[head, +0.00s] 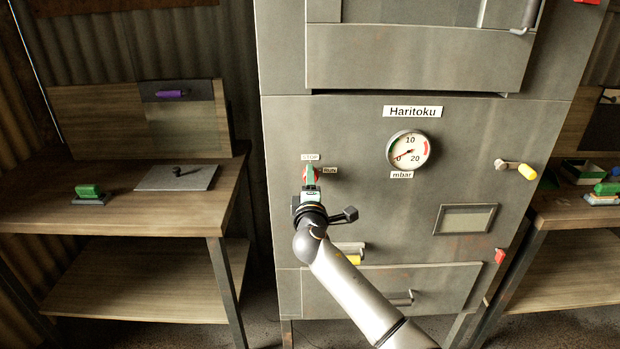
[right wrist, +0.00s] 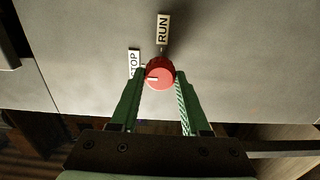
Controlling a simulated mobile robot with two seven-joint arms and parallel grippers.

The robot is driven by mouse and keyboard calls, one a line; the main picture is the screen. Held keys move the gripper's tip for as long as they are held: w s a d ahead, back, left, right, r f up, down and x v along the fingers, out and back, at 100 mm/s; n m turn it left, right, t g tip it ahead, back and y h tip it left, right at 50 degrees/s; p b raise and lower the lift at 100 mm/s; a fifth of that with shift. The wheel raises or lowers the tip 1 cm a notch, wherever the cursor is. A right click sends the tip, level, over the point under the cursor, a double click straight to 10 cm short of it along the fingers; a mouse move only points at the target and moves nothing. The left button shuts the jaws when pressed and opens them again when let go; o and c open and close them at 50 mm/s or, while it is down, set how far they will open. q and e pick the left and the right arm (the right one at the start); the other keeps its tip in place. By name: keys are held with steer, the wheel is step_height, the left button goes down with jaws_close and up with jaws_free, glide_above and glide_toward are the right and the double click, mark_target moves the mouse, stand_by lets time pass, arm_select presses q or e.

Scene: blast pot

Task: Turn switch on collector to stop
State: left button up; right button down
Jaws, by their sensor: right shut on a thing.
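The red round switch (head: 309,175) is on the front of the grey collector (head: 350,125), beside a gauge. In the right wrist view the red switch (right wrist: 160,74) has a white mark on the left of its face, pointing left, to the side where the STOP label (right wrist: 134,62) is. The RUN label (right wrist: 162,28) is above the switch there. My right gripper (head: 311,178) reaches the switch from the front. In the right wrist view my right gripper (right wrist: 161,82) has its green fingers on both sides of the switch, shut on it. My left gripper is not in view.
A round gauge (head: 408,151) and a yellow-tipped handle (head: 518,169) are to the right on the collector. A wooden bench (head: 130,205) with a green-handled block (head: 89,194) stands left; another bench (head: 570,210) stands right.

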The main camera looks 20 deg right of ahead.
stand_by(0.4)
steer(key=shift+c, duration=1.9)
jaws_free()
steer(key=v, duration=1.2)
steer(key=shift+s, duration=0.25)
steer(key=shift+a, duration=0.1)
